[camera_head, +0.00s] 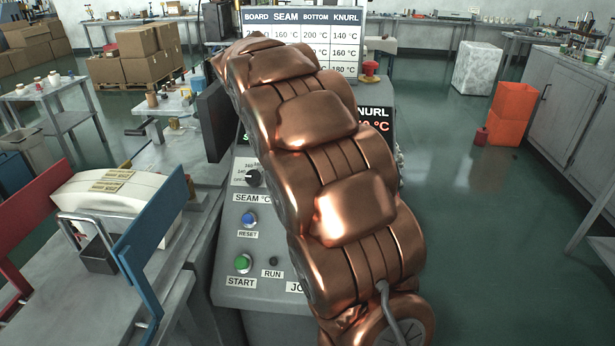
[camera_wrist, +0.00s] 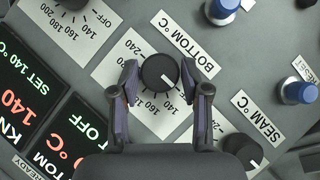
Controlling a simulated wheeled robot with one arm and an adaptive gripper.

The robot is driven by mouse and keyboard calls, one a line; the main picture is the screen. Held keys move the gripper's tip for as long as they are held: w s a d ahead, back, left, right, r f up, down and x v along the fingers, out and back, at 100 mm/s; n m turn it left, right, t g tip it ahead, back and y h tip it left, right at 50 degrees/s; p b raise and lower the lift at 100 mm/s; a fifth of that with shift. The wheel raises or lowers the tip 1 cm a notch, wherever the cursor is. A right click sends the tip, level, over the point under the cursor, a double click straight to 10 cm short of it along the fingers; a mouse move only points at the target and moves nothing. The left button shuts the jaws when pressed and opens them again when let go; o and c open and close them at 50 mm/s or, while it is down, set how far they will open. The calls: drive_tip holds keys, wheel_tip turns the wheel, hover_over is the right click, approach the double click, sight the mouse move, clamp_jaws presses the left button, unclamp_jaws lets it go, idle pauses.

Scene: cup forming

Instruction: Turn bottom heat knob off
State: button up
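The bottom heat knob (camera_wrist: 160,72) is round and black, on a white dial plate labelled BOTTOM °C in the wrist view. Its white pointer mark points to the lower right, past the 140 figure; the dial there is partly hidden by a finger. My gripper (camera_wrist: 159,76) has one finger on each side of the knob, close to it and apart from each other. I see no clear grip on the knob. The bottom display (camera_wrist: 82,138) shows green OFF lettering, partly cut off. In the head view my copper arm hides the knob and gripper.
The seam knob (camera_wrist: 242,152) is at the lower right and the knurl knob (camera_wrist: 72,3) at the upper left in the wrist view. Blue buttons (camera_wrist: 222,10) (camera_wrist: 298,92) stand nearby. The head view shows a green start button (camera_head: 242,263) and a blue reset button (camera_head: 249,219).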

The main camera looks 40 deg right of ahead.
drive_tip(key=shift+o, duration=1.4)
drive_tip(key=v, duration=1.2)
